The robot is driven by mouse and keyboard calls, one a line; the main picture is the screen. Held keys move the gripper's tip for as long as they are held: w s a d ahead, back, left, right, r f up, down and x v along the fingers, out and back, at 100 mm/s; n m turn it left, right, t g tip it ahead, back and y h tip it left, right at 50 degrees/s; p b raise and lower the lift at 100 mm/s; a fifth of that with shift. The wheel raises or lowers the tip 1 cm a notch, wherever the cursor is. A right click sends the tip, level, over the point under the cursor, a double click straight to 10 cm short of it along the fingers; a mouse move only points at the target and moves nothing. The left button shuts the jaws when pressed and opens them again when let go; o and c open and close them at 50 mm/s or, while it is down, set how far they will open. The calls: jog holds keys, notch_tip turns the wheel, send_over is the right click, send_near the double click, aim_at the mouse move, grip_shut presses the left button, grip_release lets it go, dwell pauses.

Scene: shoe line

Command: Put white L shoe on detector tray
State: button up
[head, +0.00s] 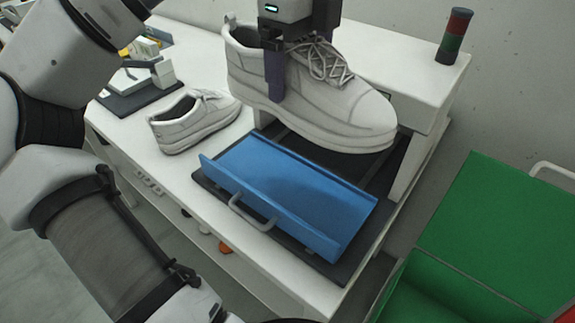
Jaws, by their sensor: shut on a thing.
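My gripper (292,75) points down and is shut on a white lace-up shoe (345,110), with one dark finger against the shoe's near side below the opening. The shoe is held in the air, toe to the right, above the far part of the blue detector tray (290,190). The tray is empty, with a grey handle at its front, and lies on a dark base. A second white shoe (195,118) stands on the white table to the left of the tray. I cannot read an L or R mark on either shoe.
A white machine housing (415,85) stands behind the tray, with a red and green signal light (454,36) on top. A green bin (500,235) is at the right. A dark mat (135,92) with a small device lies at the left.

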jog(key=shift+w+f, duration=0.15)
jog(key=shift+f, duration=0.15)
notch_tip(320, 180, down, 19)
jog(key=shift+f+b, duration=0.15)
jog(key=shift+b, duration=0.3)
jog(key=o, duration=0.8)
jog(key=shift+f, duration=0.15)
jog(key=shift+o, duration=1.3)
notch_tip(320, 180, up, 12)
jog(key=shift+r, duration=0.2)
